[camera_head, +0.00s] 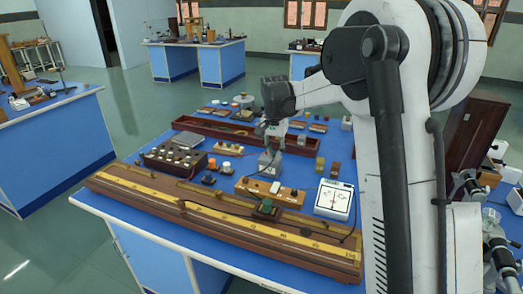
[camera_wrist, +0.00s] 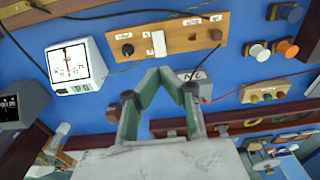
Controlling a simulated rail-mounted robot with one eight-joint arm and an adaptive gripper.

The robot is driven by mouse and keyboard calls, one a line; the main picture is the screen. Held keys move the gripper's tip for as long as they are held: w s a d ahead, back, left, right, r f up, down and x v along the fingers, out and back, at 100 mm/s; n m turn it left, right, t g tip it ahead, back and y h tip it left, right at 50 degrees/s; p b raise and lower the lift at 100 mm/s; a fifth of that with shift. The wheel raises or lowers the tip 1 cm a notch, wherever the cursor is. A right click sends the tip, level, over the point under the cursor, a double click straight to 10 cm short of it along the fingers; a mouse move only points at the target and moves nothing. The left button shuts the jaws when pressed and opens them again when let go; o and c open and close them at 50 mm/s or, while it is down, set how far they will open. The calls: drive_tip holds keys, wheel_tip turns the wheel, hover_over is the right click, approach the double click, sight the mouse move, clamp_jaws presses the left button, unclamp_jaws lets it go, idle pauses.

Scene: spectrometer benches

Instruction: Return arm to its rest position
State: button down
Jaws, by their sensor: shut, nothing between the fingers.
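My gripper (camera_head: 270,146) hangs over the middle of the blue bench (camera_head: 145,238), with the arm reaching in from the right. In the wrist view my gripper (camera_wrist: 163,71) has its two green fingers meeting at the tips, with nothing between them. A grey box (camera_wrist: 198,90) shows just beyond the right finger, and it also shows below the gripper in the head view (camera_head: 269,165). I cannot tell the exact gap between the fingers and the box.
A long wooden metre bridge (camera_head: 215,216) lies along the front edge. A white dial meter (camera_head: 334,200), a wooden switch panel (camera_head: 270,193) and a resistance box (camera_head: 173,160) stand close by. A long red-brown tray (camera_head: 215,130) lies behind. Wires cross the bench.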

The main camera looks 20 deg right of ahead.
drive_tip(key=s+a+r+n+t, duration=0.2)
drive_tip(key=s+r, duration=0.3)
drive_tip(key=s, duration=0.4)
drive_tip(key=s+a+r+n+t, duration=0.1)
drive_tip(key=s+r, duration=0.5)
drive_tip(key=s, duration=0.2)
drive_tip(key=s+a+f+n+t, duration=0.1)
drive_tip(key=s+f+n, duration=0.1)
drive_tip(key=s, duration=0.8)
drive_tip(key=s+a+f+n+t, duration=0.1)
drive_tip(key=s+f+n+t, duration=0.1)
drive_tip(key=s, duration=0.8)
drive_tip(key=shift+s+a+f+t, duration=0.3)
drive_tip(key=shift+s+a, duration=0.05)
